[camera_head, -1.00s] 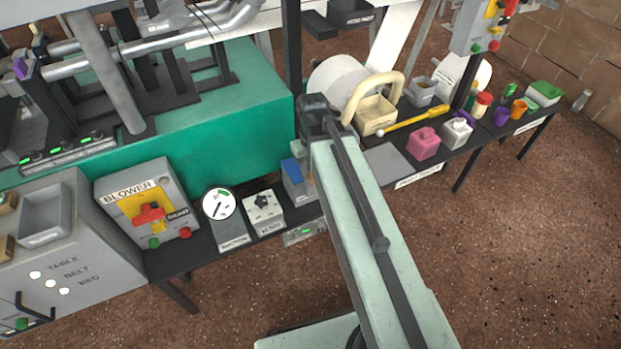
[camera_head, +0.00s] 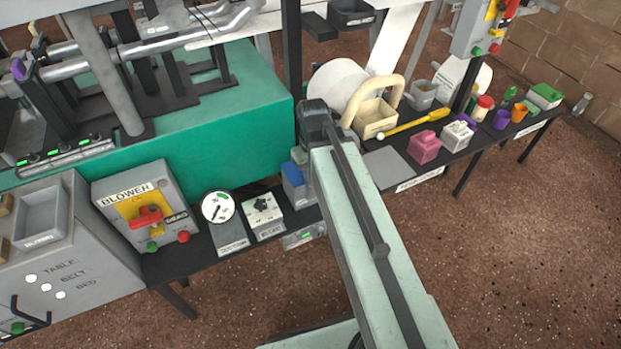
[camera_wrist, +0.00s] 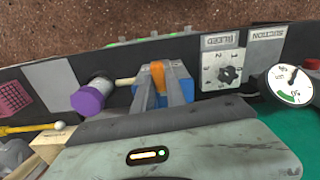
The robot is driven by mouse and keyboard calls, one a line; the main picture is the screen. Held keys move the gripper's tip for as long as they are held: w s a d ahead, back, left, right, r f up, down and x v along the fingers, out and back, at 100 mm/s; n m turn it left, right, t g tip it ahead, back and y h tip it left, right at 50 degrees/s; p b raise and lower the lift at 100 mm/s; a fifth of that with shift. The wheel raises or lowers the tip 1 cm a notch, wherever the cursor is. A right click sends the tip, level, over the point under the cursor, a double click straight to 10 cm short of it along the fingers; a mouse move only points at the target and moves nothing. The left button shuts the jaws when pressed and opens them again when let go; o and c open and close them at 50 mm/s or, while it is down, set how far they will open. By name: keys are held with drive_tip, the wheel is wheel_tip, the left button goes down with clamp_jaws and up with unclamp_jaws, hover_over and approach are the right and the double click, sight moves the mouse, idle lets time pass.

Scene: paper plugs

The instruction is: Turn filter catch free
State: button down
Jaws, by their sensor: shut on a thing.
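The filter catch appears to be the small orange lever (camera_wrist: 158,74) in the wrist view. It stands between the tips of my gripper (camera_wrist: 160,86), which is shut on it. A blue-topped filter box (camera_wrist: 187,89) lies around and behind the fingers. In the head view the blue-topped box (camera_head: 294,174) stands on the dark bench, left of my arm. My arm hides the gripper tips and the catch there. The exact angle of the lever is hard to tell.
A purple knob (camera_wrist: 87,101) and a pale rod end sit close left of the fingers in the wrist view. A selector dial box (camera_head: 263,213) and a round gauge (camera_head: 218,207) stand left of the filter box. A pink block (camera_head: 425,148) stands right.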

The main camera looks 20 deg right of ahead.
drive_tip(key=n, duration=0.4)
drive_tip(key=shift+a, duration=0.1)
drive_tip(key=n, duration=1.3)
drive_tip(key=shift+s, duration=0.1)
drive_tip(key=c, duration=1.4)
unclamp_jaws()
drive_tip(key=shift+c, duration=0.2)
